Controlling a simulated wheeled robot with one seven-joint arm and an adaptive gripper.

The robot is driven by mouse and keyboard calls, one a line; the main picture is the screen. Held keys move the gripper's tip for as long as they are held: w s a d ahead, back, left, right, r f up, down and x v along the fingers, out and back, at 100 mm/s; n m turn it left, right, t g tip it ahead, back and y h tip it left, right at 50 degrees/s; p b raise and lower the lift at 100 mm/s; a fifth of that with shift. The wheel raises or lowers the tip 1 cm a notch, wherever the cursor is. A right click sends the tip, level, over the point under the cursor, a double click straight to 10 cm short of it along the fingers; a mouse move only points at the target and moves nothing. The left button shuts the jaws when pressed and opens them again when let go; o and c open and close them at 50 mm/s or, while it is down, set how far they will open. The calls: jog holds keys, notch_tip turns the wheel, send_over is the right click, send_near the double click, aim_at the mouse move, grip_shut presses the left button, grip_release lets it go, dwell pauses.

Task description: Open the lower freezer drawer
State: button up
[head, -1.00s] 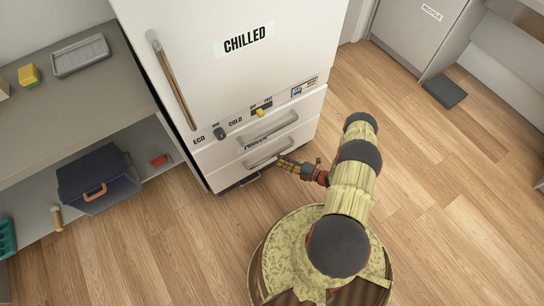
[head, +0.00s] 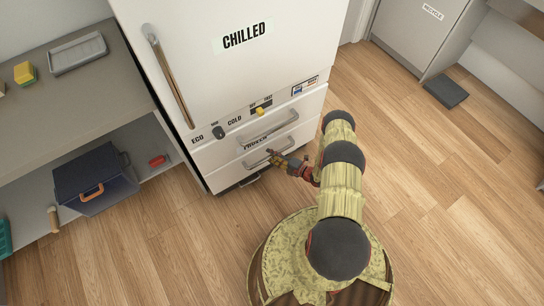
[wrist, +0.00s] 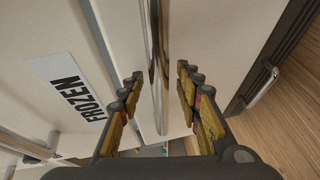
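The white fridge has two drawers at its base. The lower drawer (head: 222,182) has a horizontal metal handle (head: 254,164); the drawer looks closed. In the head view my gripper (head: 275,159) is at the right part of this handle. In the wrist view the handle (wrist: 158,60) runs between the two open yellow-padded fingers (wrist: 157,95), with gaps visible on both sides. The FROZEN label (wrist: 77,90) is on the neighbouring upper drawer, which has its own handle (head: 278,129). My fingers hide part of the lower handle in the head view.
A dark strip with a small handle (wrist: 262,86) lies below the lower drawer. The fridge door (head: 270,70) is shut above. A shelf with a dark blue bin (head: 95,180) stands at left. The wood floor (head: 190,240) before the drawers is clear apart from my base.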

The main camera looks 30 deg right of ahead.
jog(key=shift+c, duration=0.5)
jog(key=c, duration=0.7)
grip_shut()
